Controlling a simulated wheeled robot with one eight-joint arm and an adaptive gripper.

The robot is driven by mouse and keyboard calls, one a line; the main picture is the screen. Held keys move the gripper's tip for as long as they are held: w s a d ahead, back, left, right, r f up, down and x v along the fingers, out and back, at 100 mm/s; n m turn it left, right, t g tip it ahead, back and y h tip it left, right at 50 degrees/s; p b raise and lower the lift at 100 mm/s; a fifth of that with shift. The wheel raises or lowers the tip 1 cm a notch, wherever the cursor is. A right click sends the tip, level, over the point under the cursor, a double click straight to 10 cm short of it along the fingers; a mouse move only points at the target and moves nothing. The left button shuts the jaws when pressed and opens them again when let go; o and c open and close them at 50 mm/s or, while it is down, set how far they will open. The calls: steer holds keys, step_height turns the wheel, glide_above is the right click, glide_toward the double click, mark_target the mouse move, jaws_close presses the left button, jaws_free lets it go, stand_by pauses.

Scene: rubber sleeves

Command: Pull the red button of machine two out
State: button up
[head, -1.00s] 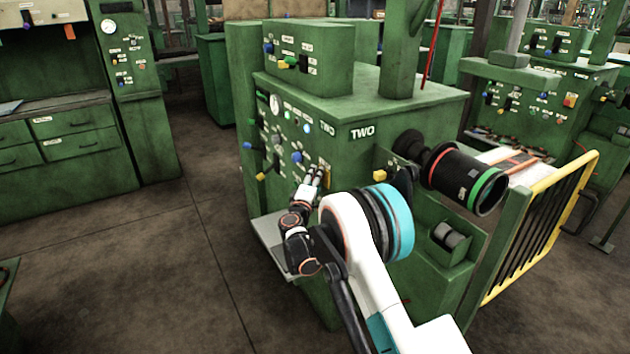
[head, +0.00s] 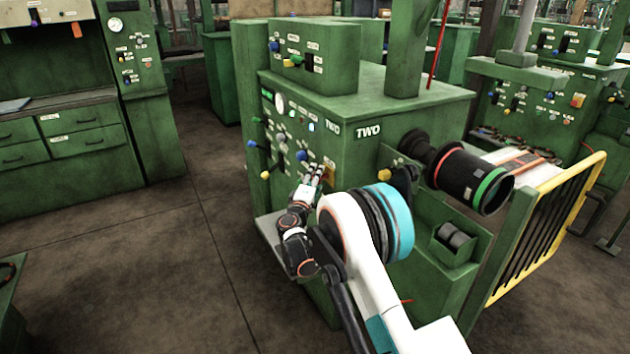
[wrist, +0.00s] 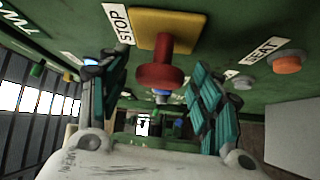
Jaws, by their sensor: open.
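The red button (wrist: 160,76) of machine two shows in the wrist view as a mushroom head on a red stem, on a yellow plate (wrist: 190,22) beside a STOP label (wrist: 119,24). My gripper (wrist: 150,92) is open, with one finger on each side of the red button; I cannot tell whether either finger touches it. In the head view my gripper (head: 314,174) is at the front panel of the green machine two (head: 400,112), just left of the yellow plate. The red button is hidden there.
An orange button (wrist: 287,63) by a SEAT label is near my right finger in the wrist view. Several knobs and levers sit on the panel. A black cylinder (head: 450,172) and a yellow guard rail (head: 545,215) stand at the right. Floor at the left is clear.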

steer(key=v, duration=1.2)
steer(key=shift+d, duration=0.1)
